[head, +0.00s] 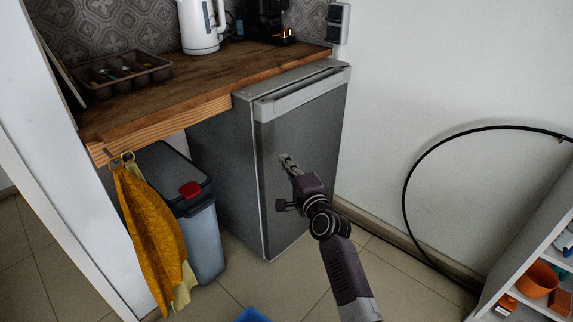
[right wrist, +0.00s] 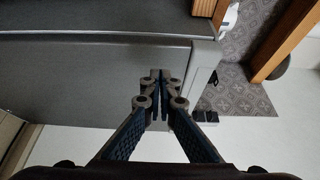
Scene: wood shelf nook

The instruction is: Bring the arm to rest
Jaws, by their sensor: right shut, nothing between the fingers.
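My right gripper (head: 286,160) is in front of the dark grey door of a small fridge (head: 305,135) in the head view. Its fingers are together and hold nothing. In the right wrist view the two fingertips (right wrist: 160,78) meet in the middle of the picture, with the grey fridge (right wrist: 90,75) behind them. I cannot tell whether the fingertips touch the door. The fridge door looks shut. My left gripper is not in view.
A wooden counter (head: 170,105) carries a white kettle (head: 201,28) and a brown divided tray (head: 120,75). A grey bin (head: 203,240) with a red latch and a hanging yellow cloth (head: 150,230) are left of the fridge. A white shelf (head: 530,258) and black cable (head: 405,200) are at right.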

